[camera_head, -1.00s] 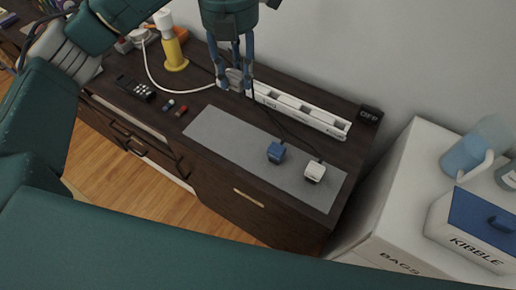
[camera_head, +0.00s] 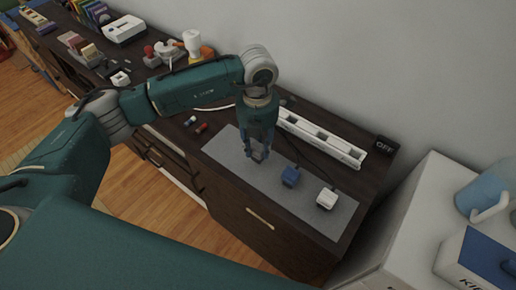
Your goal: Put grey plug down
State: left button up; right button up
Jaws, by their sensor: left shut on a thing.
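My left gripper (camera_head: 258,156) points down over the left part of the grey mat (camera_head: 225,146) on the dark wooden cabinet. It is shut on the grey plug, which is mostly hidden between the fingers and blends with the mat. I cannot tell whether the plug touches the mat. A blue plug (camera_head: 291,176) and a white plug (camera_head: 326,199) stand on the mat to the right of the gripper, apart from it. My right gripper is not in view.
A white power strip (camera_head: 350,155) lies behind the mat, with a black OFF box (camera_head: 385,146) at its right end. Small red (camera_head: 202,128) and blue-white items lie left of the mat. The mat's front edge is clear.

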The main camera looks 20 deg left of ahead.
pick_arm(q)
notch_tip(320, 180, down, 2)
jog(key=shift+f, duration=0.1)
jog(key=shift+f, duration=0.2)
jog(key=o, duration=1.2)
jog(key=shift+r, duration=0.1)
jog(key=shift+c, duration=0.2)
jog(key=shift+r, duration=0.1)
